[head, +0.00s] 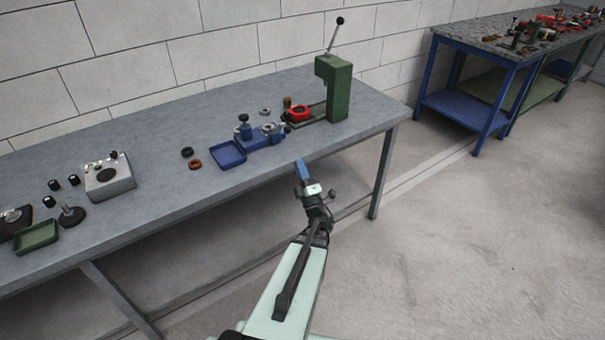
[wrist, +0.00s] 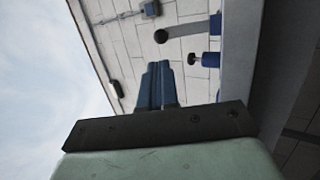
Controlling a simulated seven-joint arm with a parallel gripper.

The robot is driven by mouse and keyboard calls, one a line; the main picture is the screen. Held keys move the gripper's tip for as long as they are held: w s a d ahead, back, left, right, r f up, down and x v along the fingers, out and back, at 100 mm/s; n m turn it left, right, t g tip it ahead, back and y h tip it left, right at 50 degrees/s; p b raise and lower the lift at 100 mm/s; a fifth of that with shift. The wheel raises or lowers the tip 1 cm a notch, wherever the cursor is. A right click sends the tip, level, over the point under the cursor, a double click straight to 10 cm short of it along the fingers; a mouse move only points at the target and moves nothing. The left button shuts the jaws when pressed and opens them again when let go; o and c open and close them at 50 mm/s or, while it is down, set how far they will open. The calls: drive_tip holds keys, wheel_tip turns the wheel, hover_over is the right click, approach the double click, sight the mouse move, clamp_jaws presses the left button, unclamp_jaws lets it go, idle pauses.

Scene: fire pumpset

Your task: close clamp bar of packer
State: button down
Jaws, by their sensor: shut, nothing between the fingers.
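A blue bench fixture (head: 262,136) with dark knobs, which may be the packer, stands near the right end of the grey table. I cannot clearly make out its clamp bar or the bar's position. In the wrist view a dark ball knob (wrist: 161,36) and a second dark knob on a blue part (wrist: 194,60) show beyond my fingers. My gripper (head: 301,168) is in front of the table's front edge, to the right of and nearer than the blue fixture, touching nothing visible. Its blue fingers are together and empty, and they also show in the wrist view (wrist: 157,84).
A green press (head: 339,92) with an upright lever stands behind, beside a red round part (head: 299,113). A blue tray (head: 228,153) lies left of the fixture, with small rings nearby. The grey table (head: 150,215) has bare room along its front.

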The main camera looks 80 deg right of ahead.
drive_tip(key=x, duration=0.9)
drive_tip(key=shift+d, duration=0.3)
drive_tip(key=shift+w+r, duration=0.15)
drive_tip(key=shift+r, duration=0.15)
drive_tip(key=shift+w+d+r+g+y, duration=0.1)
drive_tip(key=shift+r+g+y, duration=0.05)
drive_tip(key=shift+r+y, duration=0.3)
drive_tip(key=shift+w+r+g+y, duration=0.1)
drive_tip(key=shift+r+g+y, duration=0.05)
drive_tip(key=shift+r+y, duration=0.3)
wheel_tip(320, 180, up, 7)
drive_tip(key=n+g+y, duration=0.2)
drive_tip(key=g+y, duration=0.2)
drive_tip(key=y, duration=0.1)
hover_over(287, 129)
drive_tip(key=w+d, duration=0.4)
drive_tip(key=shift+w+r, duration=0.15)
drive_tip(key=shift+r, duration=0.05)
drive_tip(key=w+d+f+g+y, duration=0.2)
drive_tip(key=w+d+f, duration=0.3)
drive_tip(key=w+d, duration=0.6)
drive_tip(key=shift+f+y, duration=0.3)
drive_tip(key=shift+y, duration=0.3)
idle(0.7)
